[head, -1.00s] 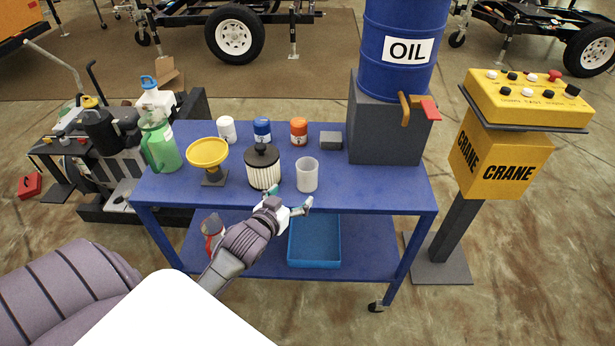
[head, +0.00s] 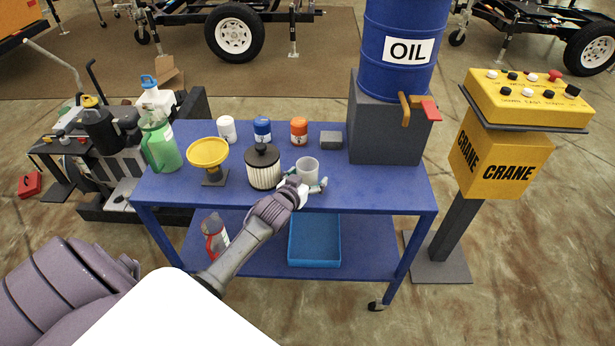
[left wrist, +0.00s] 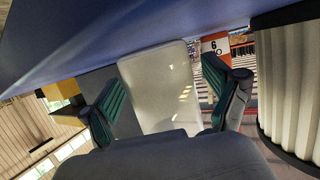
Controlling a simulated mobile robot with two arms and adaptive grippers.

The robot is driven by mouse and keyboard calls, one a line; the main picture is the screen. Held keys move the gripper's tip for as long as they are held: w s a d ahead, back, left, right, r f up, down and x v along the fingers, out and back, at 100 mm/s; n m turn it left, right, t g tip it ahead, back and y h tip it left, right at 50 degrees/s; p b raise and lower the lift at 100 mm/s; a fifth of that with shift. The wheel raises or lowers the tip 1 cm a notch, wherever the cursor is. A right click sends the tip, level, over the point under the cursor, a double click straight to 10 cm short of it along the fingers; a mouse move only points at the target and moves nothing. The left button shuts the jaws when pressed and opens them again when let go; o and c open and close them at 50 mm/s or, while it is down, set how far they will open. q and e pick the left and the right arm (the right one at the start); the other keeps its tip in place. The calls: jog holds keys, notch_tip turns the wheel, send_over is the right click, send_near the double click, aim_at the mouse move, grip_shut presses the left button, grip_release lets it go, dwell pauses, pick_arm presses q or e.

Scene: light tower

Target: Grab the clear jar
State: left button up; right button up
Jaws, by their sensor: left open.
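The clear jar (head: 307,167) is a small translucent cup standing upright near the front edge of the blue cart top. My left gripper (head: 308,185) is at the front of the jar, hiding its lower part in the head view. In the left wrist view the jar (left wrist: 162,85) stands between the two open green-padded fingers (left wrist: 168,105), with a gap visible on each side. My right gripper is not in view.
A black-lidded ribbed filter (head: 263,168) stands close to the left of the jar and fills the right edge of the left wrist view. A yellow funnel (head: 207,153) stands further left. White, blue and orange bottles (head: 299,131) and a grey block (head: 331,140) stand behind. The blue oil drum (head: 398,75) is on the right.

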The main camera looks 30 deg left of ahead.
pick_arm(q)
jog(key=c, duration=1.3)
jog(key=shift+o, duration=0.2)
jog(key=shift+r, duration=0.1)
